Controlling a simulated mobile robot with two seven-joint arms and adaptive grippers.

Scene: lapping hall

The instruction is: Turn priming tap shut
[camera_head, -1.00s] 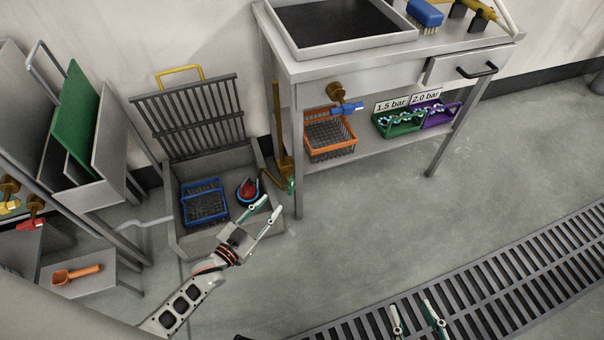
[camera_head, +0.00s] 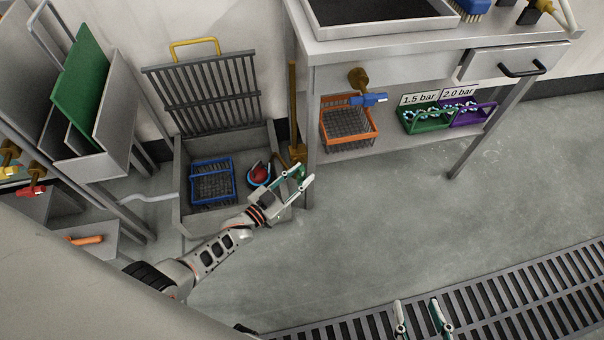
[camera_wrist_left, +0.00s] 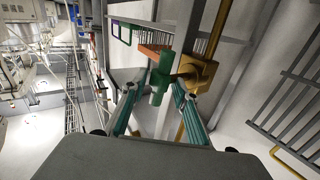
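A tap with a green handle (camera_head: 299,172) and a brass body (camera_head: 298,153) sits low on a brass pipe beside the floor sump. No label names it as the priming tap. In the left wrist view the green handle (camera_wrist_left: 160,76) stands out from the brass body (camera_wrist_left: 197,72), at and just beyond my fingertips. My left gripper (camera_head: 303,172) is open around the line of the handle; the wrist view shows its two fingers (camera_wrist_left: 154,92) apart. I cannot tell whether they touch it. My right gripper (camera_head: 420,302) is open and empty above the floor grating.
The sump (camera_head: 180,215) holds a blue basket (camera_head: 212,182) and a red-and-blue round item (camera_head: 259,174). A raised grate (camera_head: 205,95) leans behind. The bench leg (camera_head: 309,130) stands close right of the tap. A blue tap (camera_head: 369,99) hangs under the bench. Floor to the right is clear.

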